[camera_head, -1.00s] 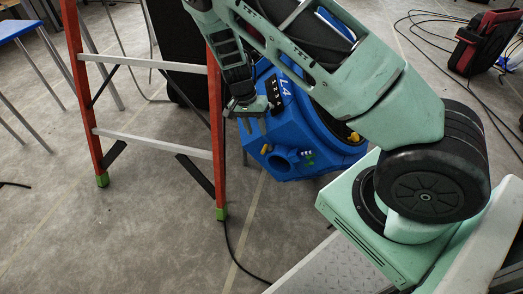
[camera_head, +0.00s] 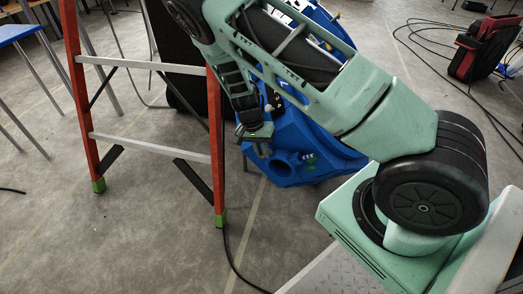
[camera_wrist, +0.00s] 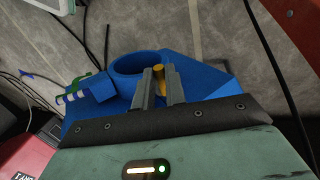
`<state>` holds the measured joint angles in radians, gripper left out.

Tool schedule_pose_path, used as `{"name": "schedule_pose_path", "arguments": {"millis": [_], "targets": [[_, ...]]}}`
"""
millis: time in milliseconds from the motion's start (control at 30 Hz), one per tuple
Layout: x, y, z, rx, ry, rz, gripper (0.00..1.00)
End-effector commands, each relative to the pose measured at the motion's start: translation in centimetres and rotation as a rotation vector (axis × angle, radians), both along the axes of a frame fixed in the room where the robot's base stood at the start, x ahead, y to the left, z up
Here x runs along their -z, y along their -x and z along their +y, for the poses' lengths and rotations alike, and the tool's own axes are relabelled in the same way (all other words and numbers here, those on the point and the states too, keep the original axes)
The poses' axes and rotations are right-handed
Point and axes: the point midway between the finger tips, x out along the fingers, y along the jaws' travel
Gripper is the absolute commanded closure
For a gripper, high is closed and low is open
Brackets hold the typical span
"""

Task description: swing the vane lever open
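The blue machine (camera_head: 290,165) stands on the floor with a round open port. It also shows in the wrist view (camera_wrist: 205,75). A yellow lever (camera_wrist: 160,74), which I take to be the vane lever, stands beside the port rim in the wrist view. My gripper (camera_wrist: 159,75) has its two grey fingers apart, one on each side of the yellow lever. I cannot tell whether either finger touches it. In the head view my gripper (camera_head: 257,150) is at the machine's left front and hides the lever.
An orange stepladder (camera_head: 215,130) stands just left of my gripper. A green-and-white fitting (camera_wrist: 72,93) sticks out beside the port. A red case (camera_head: 478,45) and cables lie at the far right. A black cable (camera_head: 228,250) runs along the floor.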

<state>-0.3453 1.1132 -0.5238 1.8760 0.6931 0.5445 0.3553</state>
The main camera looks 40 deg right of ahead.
Motion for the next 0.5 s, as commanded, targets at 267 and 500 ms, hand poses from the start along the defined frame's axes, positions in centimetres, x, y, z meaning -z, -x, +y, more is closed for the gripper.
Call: {"name": "schedule_pose_path", "arguments": {"millis": [267, 500], "targets": [[-0.23, 0.0, 0.07, 0.013, 0.015, -0.006, 1.0], [-0.01, -0.2, 0.39, 0.084, 0.085, -0.043, 1.0]]}}
